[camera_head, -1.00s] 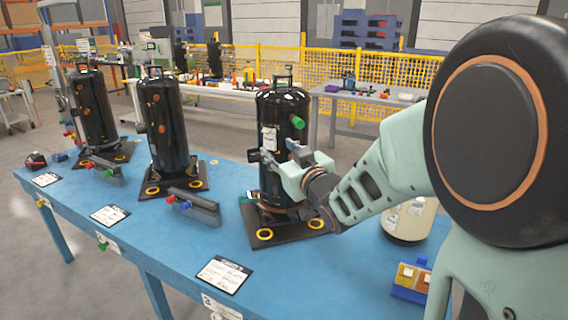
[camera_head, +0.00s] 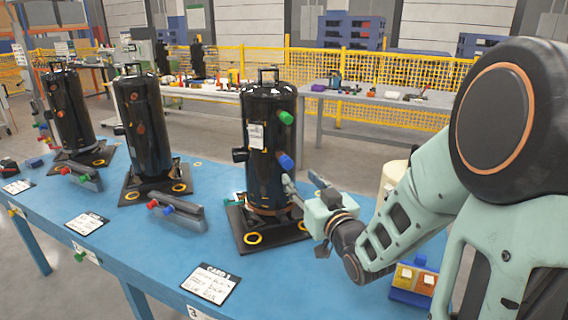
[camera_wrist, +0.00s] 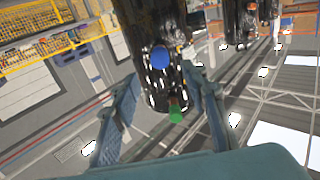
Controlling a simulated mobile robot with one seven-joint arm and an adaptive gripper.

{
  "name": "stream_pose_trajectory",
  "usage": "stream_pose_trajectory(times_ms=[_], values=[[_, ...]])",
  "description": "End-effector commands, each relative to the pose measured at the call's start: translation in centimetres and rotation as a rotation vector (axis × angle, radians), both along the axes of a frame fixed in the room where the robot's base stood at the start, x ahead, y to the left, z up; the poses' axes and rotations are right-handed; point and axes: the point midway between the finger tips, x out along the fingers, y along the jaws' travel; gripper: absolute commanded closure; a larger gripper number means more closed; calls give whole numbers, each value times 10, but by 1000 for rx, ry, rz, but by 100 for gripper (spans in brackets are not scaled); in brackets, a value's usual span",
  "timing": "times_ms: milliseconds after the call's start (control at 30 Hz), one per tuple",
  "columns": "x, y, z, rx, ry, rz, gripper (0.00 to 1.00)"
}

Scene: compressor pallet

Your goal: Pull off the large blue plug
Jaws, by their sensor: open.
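The large blue plug (camera_head: 285,161) sits on the right side of the nearest black compressor (camera_head: 262,205), below a green plug (camera_head: 286,117). In the wrist view the blue plug (camera_wrist: 160,58) is between the finger lines, with the green plug (camera_wrist: 176,112) lower in the picture. My gripper (camera_head: 303,183) is open and empty, with its fingers pointing toward the compressor just below and right of the blue plug. In the wrist view its fingers (camera_wrist: 162,80) stand to either side of the blue plug, apart from it.
Two more black compressors (camera_head: 143,135) (camera_head: 68,110) stand to the left on the blue table (camera_head: 140,258). A small rack with red and blue plugs (camera_head: 176,212) lies nearby. A card (camera_head: 210,283) is at the front edge. A blue holder with yellow and orange bins (camera_head: 413,280) is at right.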

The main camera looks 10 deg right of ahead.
Motion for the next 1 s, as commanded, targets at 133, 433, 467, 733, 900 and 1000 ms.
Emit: stream_pose_trajectory(times_ms=[133, 433, 467, 733, 900, 1000], values=[[0, 0, 0, 1, 0, -1, 59], [4, 1, -1, 1, 1, 0, 59], [5, 1, -1, 2, 1, 0, 59], [39, 8, -1, 3, 0, 1, 59], [63, 13, -3, 1, -1, 1, 59], [73, 15, -2, 0, -1, 1, 59]])
